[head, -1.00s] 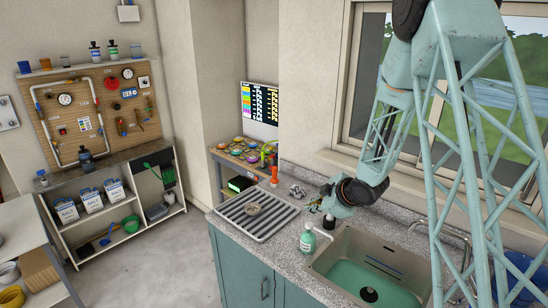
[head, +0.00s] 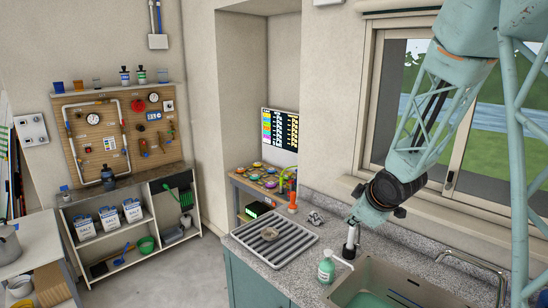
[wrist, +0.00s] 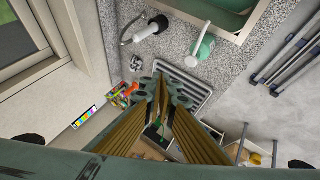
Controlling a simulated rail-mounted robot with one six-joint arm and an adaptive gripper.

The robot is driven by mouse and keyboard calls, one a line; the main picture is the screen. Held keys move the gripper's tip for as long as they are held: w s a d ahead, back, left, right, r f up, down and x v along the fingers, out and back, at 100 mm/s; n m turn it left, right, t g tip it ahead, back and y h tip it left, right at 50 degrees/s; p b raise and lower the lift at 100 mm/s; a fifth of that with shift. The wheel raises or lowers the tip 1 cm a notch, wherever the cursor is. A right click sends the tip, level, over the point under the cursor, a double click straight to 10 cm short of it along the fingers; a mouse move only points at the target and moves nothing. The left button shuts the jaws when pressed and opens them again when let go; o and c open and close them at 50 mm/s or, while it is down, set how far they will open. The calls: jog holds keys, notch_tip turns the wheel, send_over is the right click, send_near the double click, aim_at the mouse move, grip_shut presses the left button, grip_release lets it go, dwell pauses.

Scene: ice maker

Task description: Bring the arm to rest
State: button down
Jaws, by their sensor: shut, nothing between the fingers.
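My arm (head: 415,150) reaches down from the upper right in the head view, its wrist end above the counter behind the sink. The gripper's fingers cannot be made out there. In the wrist view my gripper (wrist: 169,92) is shut and empty, its fingertips close together. It is in front of the grey ribbed tray (wrist: 196,84) in that picture and apart from anything it could hold.
The ribbed tray (head: 274,240), green soap bottle (head: 327,267) and sink (head: 385,272) are on the counter below. A black-and-white sprayer (wrist: 150,28) stands by the sink. Window and wall are close behind the arm. Shelves (head: 125,235) stand left, across open floor (head: 185,268).

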jog(key=s+d+r+m+g+h+b, duration=0.1)
jog(key=s+r+m+b, duration=0.3)
jog(key=s, duration=0.7)
jog(key=s+d+r+m+g+h+b, duration=0.15)
jog(key=s+r, duration=0.35)
jog(key=s, duration=0.5)
jog(key=s+a+f+m+g+y+b, duration=0.1)
jog(key=s+a+m+b, duration=0.1)
jog(key=s, duration=1.4)
jog(key=s+a+f+m+b, duration=0.1)
jog(key=s+a+m+b, duration=0.2)
jog(key=s, duration=1.3)
jog(key=shift+a+f+g+y+b, duration=0.2)
jog(key=shift+a+g+y+b, duration=0.15)
jog(key=shift+a+b, duration=0.75)
jog(key=shift+a+r, duration=0.1)
notch_tip(320, 180, up, 9)
jog(key=p, duration=0.9)
